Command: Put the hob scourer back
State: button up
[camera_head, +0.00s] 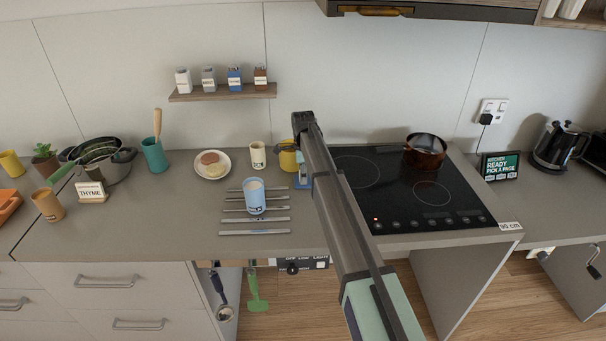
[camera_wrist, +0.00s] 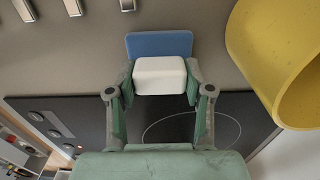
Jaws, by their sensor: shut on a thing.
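The scourer, a white block (camera_wrist: 160,76), sits between the two green fingers of my gripper (camera_wrist: 161,88) in the wrist view. My gripper is shut on it. A flat blue piece (camera_wrist: 158,44) shows just beyond the white block; I cannot tell whether it is part of the scourer or a rest under it. In the head view my gripper (camera_head: 304,172) is low over the counter at the left edge of the black hob (camera_head: 390,188). A bit of blue (camera_head: 305,184) shows at its tip there, and my arm hides part of this spot.
A yellow pot (camera_head: 287,160) stands close behind my gripper; it also fills the right of the wrist view (camera_wrist: 285,50). Left are a blue cup (camera_head: 255,198), several metal strips (camera_head: 255,232) and a cream cup (camera_head: 257,155). A brown pot (camera_head: 424,151) stands on the hob.

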jog(key=shift+f, duration=0.15)
jog(key=o, duration=1)
notch_tip(320, 180, up, 11)
jog(key=b, duration=0.3)
jog(key=shift+r, duration=0.7)
